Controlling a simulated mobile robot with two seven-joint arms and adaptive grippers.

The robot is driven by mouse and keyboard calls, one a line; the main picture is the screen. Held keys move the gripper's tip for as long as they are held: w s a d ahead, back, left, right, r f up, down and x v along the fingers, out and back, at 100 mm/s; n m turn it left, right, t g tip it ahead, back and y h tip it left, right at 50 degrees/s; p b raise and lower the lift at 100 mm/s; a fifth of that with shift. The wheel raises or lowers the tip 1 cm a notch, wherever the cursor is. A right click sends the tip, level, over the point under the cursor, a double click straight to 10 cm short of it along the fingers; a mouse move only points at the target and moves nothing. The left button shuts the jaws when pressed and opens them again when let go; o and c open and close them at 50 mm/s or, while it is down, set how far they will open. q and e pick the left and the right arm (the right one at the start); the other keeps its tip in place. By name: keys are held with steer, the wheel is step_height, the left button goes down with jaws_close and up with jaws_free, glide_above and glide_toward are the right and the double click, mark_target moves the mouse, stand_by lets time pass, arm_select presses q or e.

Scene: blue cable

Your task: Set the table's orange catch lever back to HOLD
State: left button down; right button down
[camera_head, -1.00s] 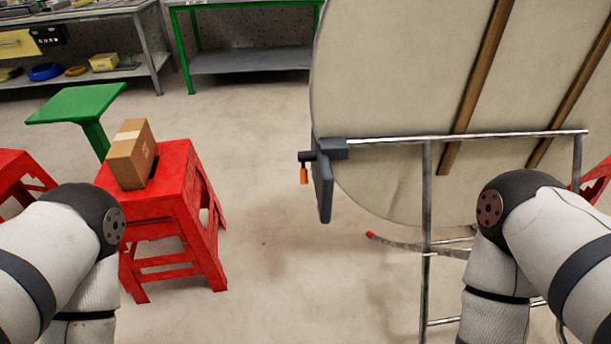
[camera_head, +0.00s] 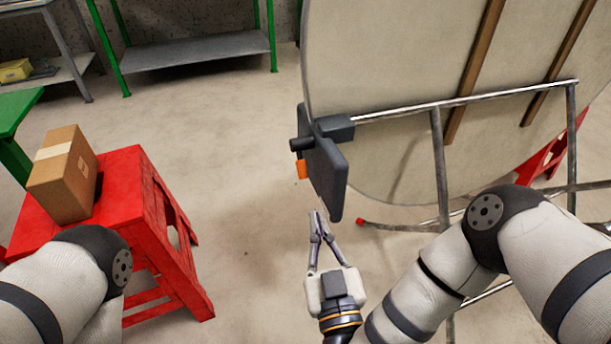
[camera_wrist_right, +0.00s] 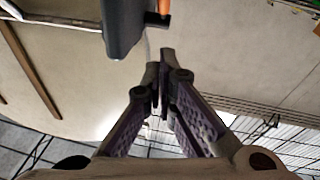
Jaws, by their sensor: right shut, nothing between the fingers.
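The orange catch lever (camera_head: 302,169) hangs down beside a dark grey catch block (camera_head: 322,175) on the frame of a tipped-up round table (camera_head: 390,60). In the right wrist view the lever (camera_wrist_right: 164,8) shows only partly, at the top edge, beside the dark block (camera_wrist_right: 125,25). My right gripper (camera_head: 316,215) is shut and empty. Its fingertips point up toward the block and look a little below the lever, apart from it. In the right wrist view its fingertips (camera_wrist_right: 159,75) are together. My left gripper is out of view; only its arm shows at lower left. No HOLD marking is legible.
A red stool (camera_head: 150,205) with a cardboard box (camera_head: 64,175) on it stands at left. The table's metal legs (camera_head: 440,165) stand right of my gripper. Green-framed shelving (camera_head: 195,52) is at the back. Open floor lies between stool and table.

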mark_target(307, 177)
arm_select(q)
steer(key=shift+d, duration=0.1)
arm_select(e)
steer(key=shift+d, duration=0.1)
